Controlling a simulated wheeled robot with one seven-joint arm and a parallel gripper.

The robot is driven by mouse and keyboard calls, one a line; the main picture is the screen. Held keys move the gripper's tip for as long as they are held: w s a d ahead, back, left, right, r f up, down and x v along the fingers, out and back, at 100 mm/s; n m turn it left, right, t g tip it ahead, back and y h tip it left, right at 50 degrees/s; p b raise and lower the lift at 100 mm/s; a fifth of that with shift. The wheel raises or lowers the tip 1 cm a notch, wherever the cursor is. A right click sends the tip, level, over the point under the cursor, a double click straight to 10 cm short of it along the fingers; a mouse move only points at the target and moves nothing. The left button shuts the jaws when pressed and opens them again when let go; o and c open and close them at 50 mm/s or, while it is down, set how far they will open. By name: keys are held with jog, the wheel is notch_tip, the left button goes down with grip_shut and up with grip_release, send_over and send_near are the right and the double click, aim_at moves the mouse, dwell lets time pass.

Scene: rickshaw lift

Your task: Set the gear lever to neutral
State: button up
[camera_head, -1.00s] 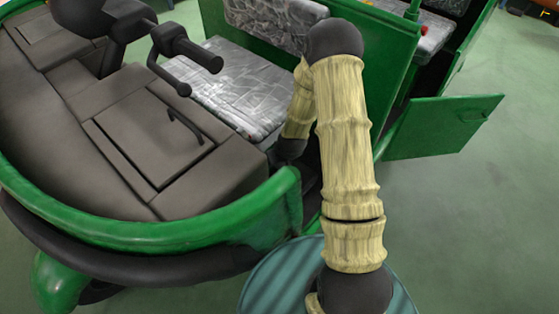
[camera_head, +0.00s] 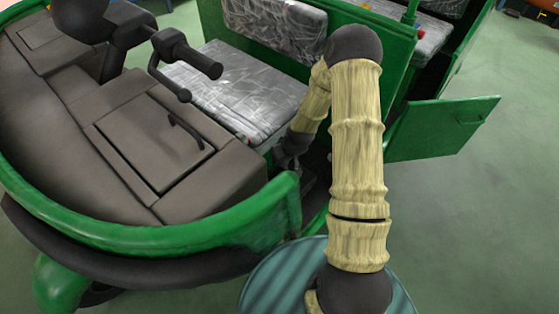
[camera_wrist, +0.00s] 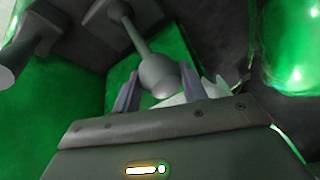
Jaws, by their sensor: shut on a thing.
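The gear lever (camera_wrist: 137,40) shows in the wrist view as a grey rod that widens to a rounded knob (camera_wrist: 158,72) at its near end. My gripper (camera_wrist: 162,92) has one finger on each side of this knob and is shut on it. The rod runs from the knob up to a dark base (camera_wrist: 122,12) at the top of the view. In the head view my arm bends down beside the seat, and the lever and fingertips are hidden or too small to make out there.
The green rickshaw body (camera_head: 245,215) curves in front of me. A silver-covered seat (camera_head: 235,85) lies behind the dark front panel (camera_head: 150,135). The handlebar (camera_head: 185,52) is at upper left. A green door (camera_head: 440,128) stands open at right, with clear floor (camera_head: 470,230) before it.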

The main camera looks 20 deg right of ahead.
jog(key=w+d+r+g+y+p, duration=0.1)
jog(key=w+d+y+p, duration=0.1)
jog(key=w+d, duration=0.2)
jog(key=d, duration=0.3)
jog(key=shift+w+g, duration=0.3)
jog(key=shift+w, duration=0.05)
jog(key=shift+a, duration=0.1)
jog(key=o, duration=1.4)
jog(key=shift+c, duration=0.2)
jog(key=shift+r, duration=0.15)
jog(key=p+v, duration=0.1)
jog(key=v, duration=1.6)
jog(key=shift+d, duration=0.3)
jog(key=shift+s, duration=0.1)
